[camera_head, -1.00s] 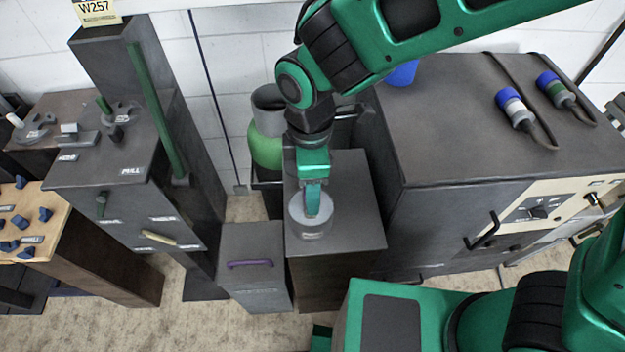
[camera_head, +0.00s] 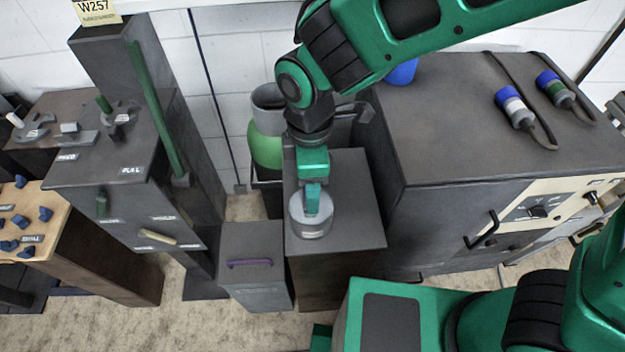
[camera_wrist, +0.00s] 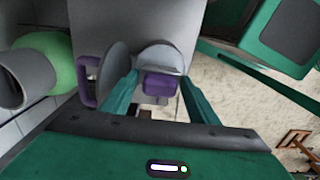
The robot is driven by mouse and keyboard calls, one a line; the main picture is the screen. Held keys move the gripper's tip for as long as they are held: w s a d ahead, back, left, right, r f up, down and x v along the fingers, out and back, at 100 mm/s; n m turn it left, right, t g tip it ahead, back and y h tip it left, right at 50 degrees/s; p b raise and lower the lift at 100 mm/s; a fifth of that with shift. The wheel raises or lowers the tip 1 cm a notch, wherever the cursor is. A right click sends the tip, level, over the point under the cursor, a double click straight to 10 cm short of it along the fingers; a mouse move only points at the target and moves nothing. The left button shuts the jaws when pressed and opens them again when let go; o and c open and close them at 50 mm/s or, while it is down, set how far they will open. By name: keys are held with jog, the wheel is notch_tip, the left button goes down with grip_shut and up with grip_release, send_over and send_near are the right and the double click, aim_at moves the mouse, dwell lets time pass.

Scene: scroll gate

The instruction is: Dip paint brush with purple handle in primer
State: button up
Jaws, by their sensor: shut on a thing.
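My gripper (camera_head: 312,198) points down over a round grey can (camera_head: 311,228) on a dark grey cabinet top (camera_head: 350,185). Its fingertips (camera_wrist: 160,92) are shut on a purple handle (camera_wrist: 158,85), likely the brush's, in the wrist view. A pale rounded rim (camera_wrist: 162,58) lies just beyond that handle. The bristles are hidden, and I cannot tell how deep they sit in the can. The can's label is too small to read.
A grey box with a purple bar handle (camera_head: 250,263) stands left of the cabinet. A green vessel (camera_head: 266,150) stands behind. A large dark cabinet (camera_head: 450,140) is close on the right. A second purple handle (camera_wrist: 87,82) and a grey disc (camera_wrist: 115,62) show left of my fingers.

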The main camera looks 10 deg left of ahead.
jog(key=shift+r, duration=3.5)
